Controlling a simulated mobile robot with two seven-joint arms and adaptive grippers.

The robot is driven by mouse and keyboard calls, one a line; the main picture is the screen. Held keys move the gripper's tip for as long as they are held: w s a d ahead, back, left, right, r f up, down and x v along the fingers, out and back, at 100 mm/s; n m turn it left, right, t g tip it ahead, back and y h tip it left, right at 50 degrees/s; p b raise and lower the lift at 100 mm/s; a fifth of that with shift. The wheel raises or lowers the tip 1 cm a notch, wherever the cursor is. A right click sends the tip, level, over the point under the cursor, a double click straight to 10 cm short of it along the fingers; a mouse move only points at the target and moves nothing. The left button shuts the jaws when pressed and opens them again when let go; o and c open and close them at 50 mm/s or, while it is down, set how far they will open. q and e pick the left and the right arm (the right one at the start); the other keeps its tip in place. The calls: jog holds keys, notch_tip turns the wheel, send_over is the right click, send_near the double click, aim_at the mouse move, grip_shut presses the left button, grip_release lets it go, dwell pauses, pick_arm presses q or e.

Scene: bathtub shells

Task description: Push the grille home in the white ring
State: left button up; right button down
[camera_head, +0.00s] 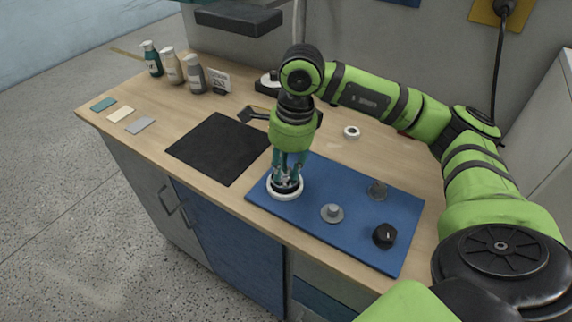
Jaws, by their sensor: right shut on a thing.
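The white ring (273,192) lies at the left end of the blue mat (309,190). My right gripper (287,178) points down over the ring, with its fingertips at the ring's opening. It is shut on a dark round piece, the grille (287,186), which sits within the ring's outline. The fingers partly hide the grille, so I cannot tell how deep it sits or whether it is level. My left gripper is not in view.
A grey flanged part (332,212), another grey part (377,190) and a black knob (384,235) stand on the mat. A black pad (219,147) lies to the left. Several bottles (172,68) stand at the back left. A small white ring (351,132) lies behind the mat.

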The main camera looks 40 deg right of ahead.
jog(key=shift+f+b, duration=0.85)
jog(key=c, duration=0.9)
grip_release()
jog(key=r, duration=0.8)
jog(key=d+r, duration=0.1)
jog(key=r, duration=0.3)
jog(key=shift+s+d, duration=0.1)
jog(key=shift+s, duration=0.3)
